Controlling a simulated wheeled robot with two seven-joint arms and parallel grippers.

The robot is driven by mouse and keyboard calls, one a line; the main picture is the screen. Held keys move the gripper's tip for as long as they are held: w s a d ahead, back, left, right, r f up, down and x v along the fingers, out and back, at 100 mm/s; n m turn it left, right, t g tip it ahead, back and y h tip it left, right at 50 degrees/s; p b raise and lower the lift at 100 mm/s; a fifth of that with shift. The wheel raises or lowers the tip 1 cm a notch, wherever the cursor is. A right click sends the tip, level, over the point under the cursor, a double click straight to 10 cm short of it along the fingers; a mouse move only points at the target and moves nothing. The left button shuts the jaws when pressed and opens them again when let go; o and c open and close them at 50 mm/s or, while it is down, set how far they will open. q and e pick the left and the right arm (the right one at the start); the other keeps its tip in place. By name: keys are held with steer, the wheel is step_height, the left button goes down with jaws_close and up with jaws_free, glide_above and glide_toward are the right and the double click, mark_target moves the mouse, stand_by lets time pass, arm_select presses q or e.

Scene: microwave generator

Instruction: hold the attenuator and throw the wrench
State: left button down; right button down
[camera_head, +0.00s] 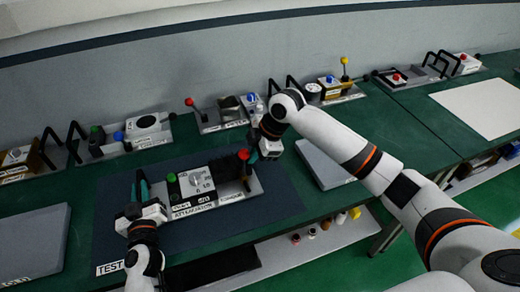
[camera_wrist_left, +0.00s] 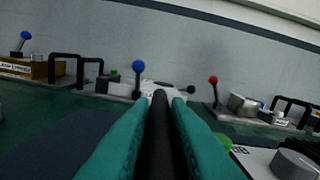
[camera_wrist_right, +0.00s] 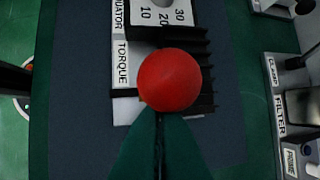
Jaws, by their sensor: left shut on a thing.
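The attenuator (camera_head: 193,183) is a grey unit with a white dial and a green knob on the dark blue mat; its dial face also shows in the right wrist view (camera_wrist_right: 160,12). My left gripper (camera_head: 139,188) is at its left end, teal fingers shut on a black bar-like handle (camera_wrist_left: 160,140). The wrench lever ends in a red ball (camera_head: 243,154), at the right end of the unit by the "TORQUE" label; this ball (camera_wrist_right: 169,80) also fills the middle of the right wrist view. My right gripper (camera_wrist_right: 160,117) has its fingers together right at the ball; contact is unclear.
Several other units with knobs and handles line the wall, such as one with a red lever (camera_head: 189,102). Grey plates lie at left (camera_head: 35,240) and right (camera_head: 322,163) of the mat (camera_head: 275,210). A shelf with small parts (camera_head: 325,232) sits below the bench edge.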

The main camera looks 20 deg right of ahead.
mark_target(244, 151)
arm_select(q)
steer(key=shift+s+d+f, duration=0.1)
steer(key=shift+d+f, duration=0.05)
steer(key=shift+f, duration=0.15)
arm_select(e)
steer(key=shift+a, duration=1)
steer(key=shift+s+a, duration=0.1)
steer(key=shift+a, duration=0.15)
arm_select(q)
steer(key=shift+d, duration=0.1)
arm_select(e)
steer(key=shift+a, duration=0.75)
arm_select(q)
steer(key=shift+a, duration=0.2)
arm_select(e)
steer(key=shift+d+r, duration=0.2)
steer(key=shift+r, duration=0.4)
steer(key=shift+d+r, duration=0.45)
steer(key=shift+r, duration=0.25)
steer(key=shift+d+r, duration=0.45)
steer(key=shift+r, duration=0.25)
